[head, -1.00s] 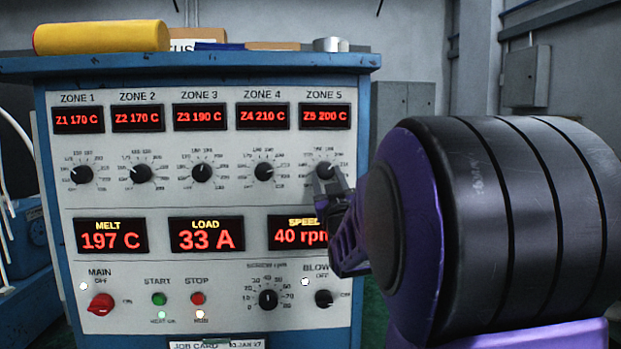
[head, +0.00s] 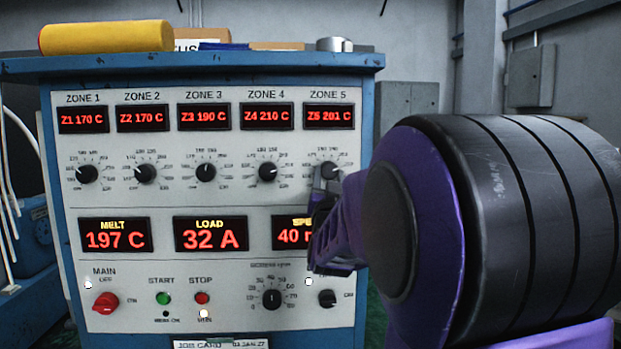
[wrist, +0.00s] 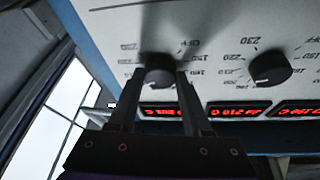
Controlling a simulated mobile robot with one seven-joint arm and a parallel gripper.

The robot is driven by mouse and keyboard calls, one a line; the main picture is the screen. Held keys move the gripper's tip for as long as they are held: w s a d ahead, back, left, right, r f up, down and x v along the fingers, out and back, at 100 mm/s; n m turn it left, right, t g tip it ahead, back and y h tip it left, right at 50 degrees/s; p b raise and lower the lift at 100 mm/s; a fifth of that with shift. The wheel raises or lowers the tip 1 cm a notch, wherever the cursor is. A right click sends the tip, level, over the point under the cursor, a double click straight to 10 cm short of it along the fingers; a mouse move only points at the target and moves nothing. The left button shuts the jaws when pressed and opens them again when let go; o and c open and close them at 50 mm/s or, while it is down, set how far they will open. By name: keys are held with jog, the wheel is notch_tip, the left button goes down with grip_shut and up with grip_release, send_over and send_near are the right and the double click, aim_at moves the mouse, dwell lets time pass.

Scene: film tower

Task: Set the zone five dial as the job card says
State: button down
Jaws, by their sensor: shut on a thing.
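The zone five dial (head: 330,171) is a black knob under the ZONE 5 display (head: 330,116), which reads 201 C. My gripper (head: 326,182) is at this dial and partly covers it and its scale. In the wrist view, which shows the panel upside down, the dial (wrist: 160,72) sits between the two fingers of my gripper (wrist: 157,82), which are shut on it. The dial's pointer cannot be made out clearly. The job card (head: 220,344) shows only its top edge at the bottom of the head view; its settings are out of view.
The zone four dial (head: 268,172) is close by to the left, and its display (head: 267,117) reads 210 C. My arm hides part of the SPEED display (head: 293,235). The blower switch (head: 327,298) is below. A yellow roll (head: 105,37) lies on the cabinet top.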

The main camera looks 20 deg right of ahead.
jog(key=shift+r+m+h, duration=0.1)
jog(key=shift+m+h, duration=0.2)
jog(key=shift+m, duration=0.5)
jog(key=shift+g, duration=0.3)
jog(key=shift+c, duration=1.7)
grip_release()
